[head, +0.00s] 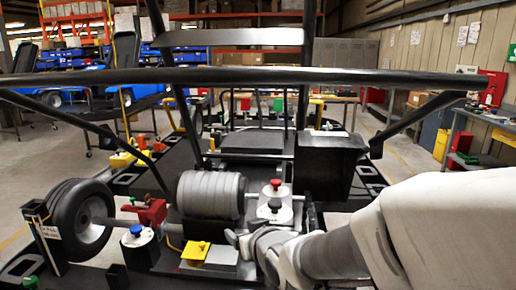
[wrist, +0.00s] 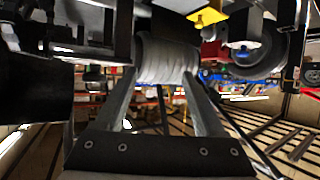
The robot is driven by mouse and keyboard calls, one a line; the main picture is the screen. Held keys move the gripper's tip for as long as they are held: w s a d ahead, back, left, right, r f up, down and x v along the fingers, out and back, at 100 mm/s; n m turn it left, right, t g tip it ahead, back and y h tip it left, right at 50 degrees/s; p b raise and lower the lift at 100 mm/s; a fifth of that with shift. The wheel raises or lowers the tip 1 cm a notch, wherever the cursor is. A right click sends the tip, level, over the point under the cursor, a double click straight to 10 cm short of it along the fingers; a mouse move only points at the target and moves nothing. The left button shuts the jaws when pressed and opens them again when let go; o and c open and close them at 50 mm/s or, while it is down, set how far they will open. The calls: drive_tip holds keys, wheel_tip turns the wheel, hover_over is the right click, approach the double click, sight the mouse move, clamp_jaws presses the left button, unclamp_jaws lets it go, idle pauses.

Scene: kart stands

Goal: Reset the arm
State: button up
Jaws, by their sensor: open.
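My arm (head: 425,232) reaches in from the right in the head view, over the right side of the kart stand. Its far end lies beside a white unit with a red knob (head: 276,188). In the wrist view my gripper (wrist: 158,76) is open, its two fingers spread with nothing held between them. A ribbed grey cylinder (wrist: 165,57) shows beyond the fingertips; the same cylinder (head: 211,194) is left of my arm's end in the head view. I cannot make out the fingertips clearly in the head view.
A black kart frame bar (head: 240,76) crosses ahead. A wheel (head: 80,220), a red block (head: 151,212), a blue-knobbed unit (head: 137,235) and a yellow block (head: 195,251) are left of my arm. A black bin (head: 328,160) stands behind it. Open floor shows farther right.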

drive_tip(key=s+d+r+m+g+h+p, duration=0.2)
drive_tip(key=s+d+r+g, duration=0.1)
drive_tip(key=s+d, duration=0.5)
drive_tip(key=s+d+r+m+g+h+p, duration=0.2)
drive_tip(key=s+d+r, duration=0.3)
drive_tip(key=s, duration=0.8)
drive_tip(key=d+g+p, duration=0.1)
drive_tip(key=d, duration=0.2)
drive_tip(key=shift+d+h, duration=0.35)
drive_tip(key=shift+h, duration=0.05)
drive_tip(key=shift+s+d, duration=0.15)
drive_tip(key=shift+s, duration=0.25)
drive_tip(key=c, duration=0.3)
drive_tip(key=shift+d+m, duration=0.1)
drive_tip(key=shift+m, duration=0.2)
drive_tip(key=shift+c, duration=0.2)
